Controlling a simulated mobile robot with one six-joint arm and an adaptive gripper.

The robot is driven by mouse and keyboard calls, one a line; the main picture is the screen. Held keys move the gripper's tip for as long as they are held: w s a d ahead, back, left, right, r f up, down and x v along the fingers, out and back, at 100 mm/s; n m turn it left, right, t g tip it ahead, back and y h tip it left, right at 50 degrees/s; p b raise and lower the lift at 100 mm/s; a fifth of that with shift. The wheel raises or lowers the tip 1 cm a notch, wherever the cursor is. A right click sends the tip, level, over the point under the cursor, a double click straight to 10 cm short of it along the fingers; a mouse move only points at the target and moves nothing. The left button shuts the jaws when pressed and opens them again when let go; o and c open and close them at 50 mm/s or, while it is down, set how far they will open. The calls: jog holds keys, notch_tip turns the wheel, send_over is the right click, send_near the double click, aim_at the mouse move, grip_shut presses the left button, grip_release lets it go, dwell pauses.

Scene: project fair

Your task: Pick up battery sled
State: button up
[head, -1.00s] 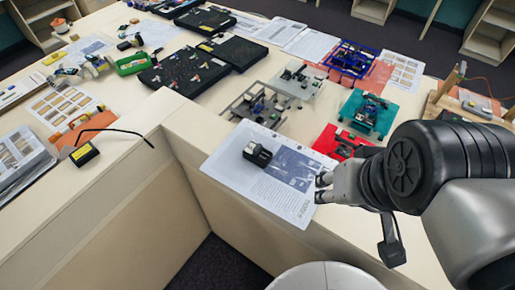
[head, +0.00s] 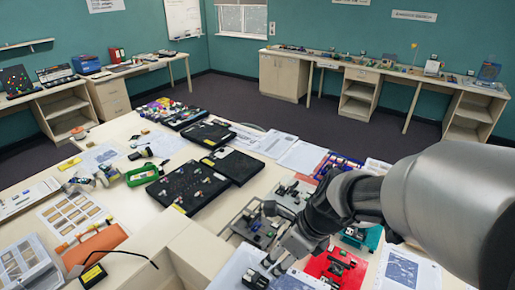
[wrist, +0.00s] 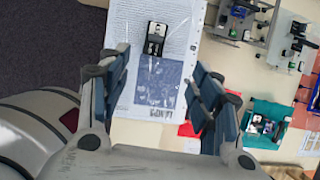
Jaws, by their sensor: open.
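The small black block with pale parts on top, which looks like the battery sled (wrist: 155,38), lies on a printed white sheet (wrist: 130,25). In the head view the sled (head: 255,279) is at the bottom edge, partly cut off, just left of my gripper (head: 270,265). In the wrist view my gripper (wrist: 158,78) is open and empty, its blue-grey finger pads wide apart. The sled shows beyond the fingertips, between them and toward the top, not touched by either finger.
A red base (head: 335,264) and a teal base (head: 360,238) with small mechanisms stand right of the sheet. A grey mechanism (head: 258,228) stands behind it. Black trays (head: 187,186), a green tray (head: 141,174) and an orange piece (head: 95,246) fill the left of the table.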

jog(key=b, duration=0.4)
send_near(256, 275)
jog(key=x, duration=0.5)
jog(key=shift+w+d, duration=0.2)
jog(key=shift+w, duration=0.15)
jog(key=shift+s+a+b+x, duration=0.1)
jog(key=shift+s+b+x, duration=0.1)
jog(key=shift+b+x, duration=0.9)
jog(key=shift+s+a+b+x, duration=0.15)
jog(key=shift+b+x, duration=0.35)
jog(key=shift+x, duration=1.15)
jog(key=shift+d, duration=0.1)
jog(key=shift+r, duration=0.1)
jog(key=c, duration=1.1)
jog(key=shift+o, duration=0.2)
notch_tip(256, 275, up, 20)
jog(key=p, duration=0.9)
